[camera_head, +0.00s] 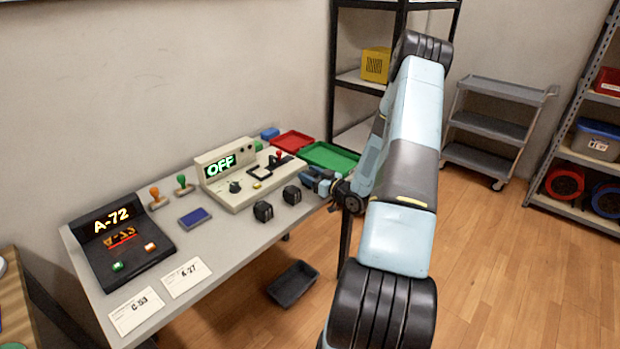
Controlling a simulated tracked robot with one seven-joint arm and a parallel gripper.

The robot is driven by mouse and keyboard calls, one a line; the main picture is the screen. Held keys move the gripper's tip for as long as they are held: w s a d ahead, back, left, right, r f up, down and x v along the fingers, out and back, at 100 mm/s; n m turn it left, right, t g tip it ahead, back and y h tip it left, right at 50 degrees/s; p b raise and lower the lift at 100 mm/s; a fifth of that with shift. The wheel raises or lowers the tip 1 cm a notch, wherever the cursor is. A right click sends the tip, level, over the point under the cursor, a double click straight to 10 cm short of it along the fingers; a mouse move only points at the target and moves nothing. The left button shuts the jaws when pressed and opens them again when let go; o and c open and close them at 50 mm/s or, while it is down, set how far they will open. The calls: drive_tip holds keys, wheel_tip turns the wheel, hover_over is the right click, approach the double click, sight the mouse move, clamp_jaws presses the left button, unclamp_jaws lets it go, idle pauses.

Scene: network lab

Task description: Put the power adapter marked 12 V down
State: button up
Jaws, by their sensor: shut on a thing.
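My gripper (311,178) is low over the right end of the grey table (220,255), in front of the green tray. It is shut on what seems to be a power adapter, mostly hidden by the fingers; its marking cannot be read. Two black, block-shaped power adapters stand on the table to the left of my gripper, the nearer one (263,211) and the farther one (291,194). Their markings are too small to read. I cannot tell whether the held thing touches the table.
Behind the adapters stands a beige device (245,180) showing OFF. A red tray (292,140) and a green tray (330,156) lie at the back right. A display (115,235) reading A-72 and two cards are at the left. A black bin (293,284) is on the floor.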

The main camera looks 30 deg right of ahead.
drive_tip(key=shift+f, duration=0.5)
drive_tip(key=o, duration=1.1)
drive_tip(key=shift+f, duration=0.1)
drive_tip(key=shift+o, duration=0.2)
